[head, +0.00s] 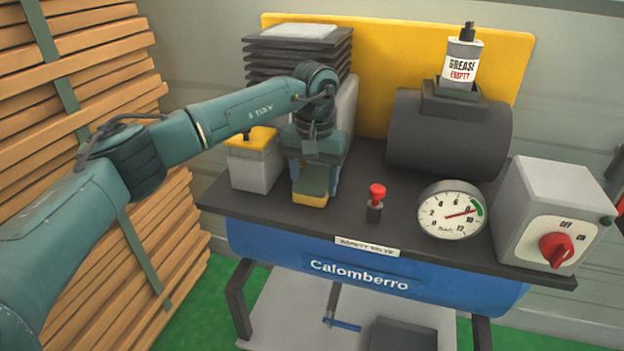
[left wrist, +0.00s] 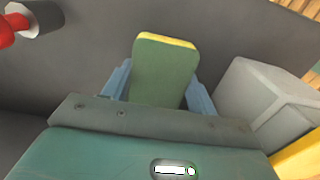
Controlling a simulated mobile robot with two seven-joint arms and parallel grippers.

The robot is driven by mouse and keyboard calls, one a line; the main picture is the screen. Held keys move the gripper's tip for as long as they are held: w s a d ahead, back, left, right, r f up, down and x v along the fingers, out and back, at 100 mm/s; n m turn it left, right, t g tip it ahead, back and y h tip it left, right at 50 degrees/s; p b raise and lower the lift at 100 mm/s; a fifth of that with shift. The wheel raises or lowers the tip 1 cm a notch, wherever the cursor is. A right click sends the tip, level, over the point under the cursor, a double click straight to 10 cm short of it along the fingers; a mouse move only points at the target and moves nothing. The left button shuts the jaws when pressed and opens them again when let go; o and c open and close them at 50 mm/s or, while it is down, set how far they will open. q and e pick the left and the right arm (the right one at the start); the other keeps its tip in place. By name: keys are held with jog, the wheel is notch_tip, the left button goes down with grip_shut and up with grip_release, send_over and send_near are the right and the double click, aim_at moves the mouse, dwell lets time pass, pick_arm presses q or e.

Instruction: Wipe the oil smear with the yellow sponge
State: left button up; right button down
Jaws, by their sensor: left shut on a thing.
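My left gripper (head: 315,178) is over the left part of the compressor's dark top plate, pointing down. It is shut on the sponge (head: 310,199), which has a yellow layer and a green layer. In the left wrist view the sponge (left wrist: 164,72) sits between the two blue fingers, its green face toward the camera and a yellow edge at the far end. The sponge is at or just above the plate; I cannot tell whether it touches. I see no oil smear in either view; the sponge and gripper hide part of the plate. My right gripper is not in view.
A grey box with a yellow lid (head: 253,138) stands close left of the gripper. A red-topped valve (head: 376,203), a gauge (head: 452,210) and a switch box (head: 553,207) stand to the right. The grease bottle (head: 461,58) is on the dark motor (head: 449,137). Wooden slats (head: 75,60) rise at left.

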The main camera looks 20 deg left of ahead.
aim_at(298, 225)
pick_arm(q)
jog(key=shift+s+a, duration=0.15)
jog(key=shift+s, duration=1.2)
jog(key=shift+s+f, duration=0.15)
jog(key=shift+s, duration=3.35)
jog(key=shift+w+r+p, duration=0.1)
jog(key=shift+r+p, duration=1.5)
jog(key=shift+r, duration=1.55)
jog(key=shift+r, duration=0.15)
